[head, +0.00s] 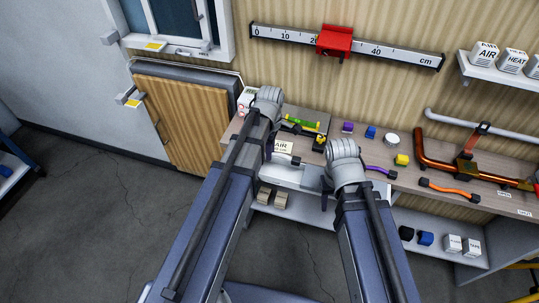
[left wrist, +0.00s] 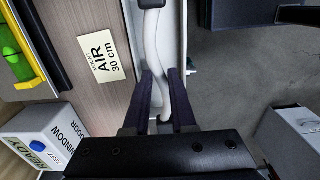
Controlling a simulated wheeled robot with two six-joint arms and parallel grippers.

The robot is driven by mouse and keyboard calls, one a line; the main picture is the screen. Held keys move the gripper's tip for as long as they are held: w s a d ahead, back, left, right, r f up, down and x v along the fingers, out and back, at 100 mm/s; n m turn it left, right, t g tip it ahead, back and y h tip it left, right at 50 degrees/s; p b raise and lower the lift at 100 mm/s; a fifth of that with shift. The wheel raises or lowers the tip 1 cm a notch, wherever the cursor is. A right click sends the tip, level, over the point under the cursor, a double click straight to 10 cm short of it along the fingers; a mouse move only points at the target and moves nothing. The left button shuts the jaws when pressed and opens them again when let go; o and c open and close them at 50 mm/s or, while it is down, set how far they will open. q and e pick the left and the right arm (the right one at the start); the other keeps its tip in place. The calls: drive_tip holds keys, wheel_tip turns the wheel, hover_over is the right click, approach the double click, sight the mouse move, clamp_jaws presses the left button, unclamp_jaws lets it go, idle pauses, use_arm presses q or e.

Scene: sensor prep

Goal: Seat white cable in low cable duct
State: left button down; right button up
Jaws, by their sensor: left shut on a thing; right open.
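The white cable (head: 283,157) lies along the front of the bench, with a dark end (head: 296,160). In the left wrist view the white cable (left wrist: 163,45) curves down from a dark end at the top and passes between the fingers of my left gripper (left wrist: 164,78), which is shut on it. The low cable duct (left wrist: 182,30) is a white channel along the bench edge; the cable runs over or in it, and I cannot tell how deep. In the head view my left arm partly hides my left gripper (head: 268,148). My right gripper (head: 326,187) is open, right of the duct.
An AIR 30 cm card (left wrist: 99,57) lies beside the duct. A green and yellow item (head: 300,125) and a white box (left wrist: 45,135) stand behind and beside it. Purple (head: 380,171) and orange (head: 450,190) cables lie to the right. A shelf is below.

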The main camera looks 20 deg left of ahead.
sight(271, 172)
use_arm(q)
drive_tip(key=shift+f+b, duration=3.8)
drive_tip(key=shift+b, duration=0.1)
drive_tip(key=shift+f+b, duration=0.6)
drive_tip(key=c, duration=0.7)
unclamp_jaws()
drive_tip(key=shift+o, duration=0.5)
drive_tip(key=o, duration=0.4)
drive_tip(key=shift+r+p, duration=3.6)
